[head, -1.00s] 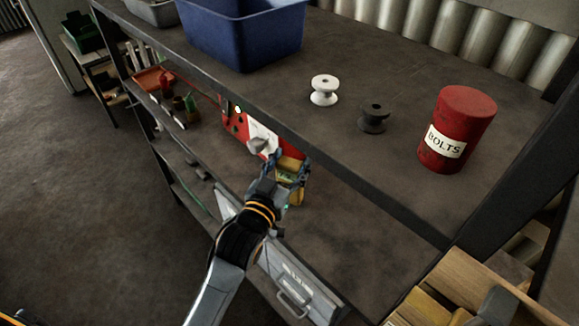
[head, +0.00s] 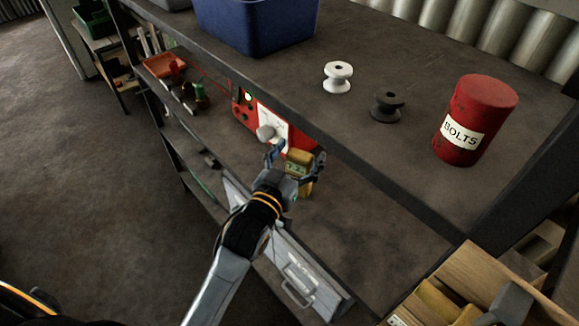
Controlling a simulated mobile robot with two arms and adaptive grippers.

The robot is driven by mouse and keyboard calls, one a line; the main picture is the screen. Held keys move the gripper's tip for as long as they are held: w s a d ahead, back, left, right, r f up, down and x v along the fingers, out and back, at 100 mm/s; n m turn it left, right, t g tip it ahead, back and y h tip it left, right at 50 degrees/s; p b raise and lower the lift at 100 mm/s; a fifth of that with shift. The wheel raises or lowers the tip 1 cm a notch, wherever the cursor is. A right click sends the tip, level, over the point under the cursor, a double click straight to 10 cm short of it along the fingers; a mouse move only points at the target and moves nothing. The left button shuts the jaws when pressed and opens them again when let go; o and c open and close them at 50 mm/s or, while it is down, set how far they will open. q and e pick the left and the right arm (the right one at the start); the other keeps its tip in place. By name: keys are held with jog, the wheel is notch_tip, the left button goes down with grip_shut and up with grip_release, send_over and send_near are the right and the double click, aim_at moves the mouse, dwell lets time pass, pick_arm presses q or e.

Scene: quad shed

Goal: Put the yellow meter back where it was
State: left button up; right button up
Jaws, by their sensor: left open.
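The yellow meter (head: 299,168) stands on the middle shelf, just in front of a red box with a white dial face (head: 273,125). My left gripper (head: 296,158) is open, with one finger on each side of the meter. I cannot tell whether the fingers touch it. The gripper hides the meter's lower left part. My right gripper is not in view.
The top shelf (head: 400,165) overhangs the meter closely and carries a blue bin (head: 255,30), white and dark spools (head: 338,77) and a red BOLTS can (head: 475,120). The middle shelf is clear to the right.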

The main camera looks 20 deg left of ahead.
pick_arm(q)
jog(key=s+a+b, duration=0.2)
jog(key=s, duration=0.9)
jog(key=shift+s, duration=0.25)
jog(key=shift+a+f, duration=0.1)
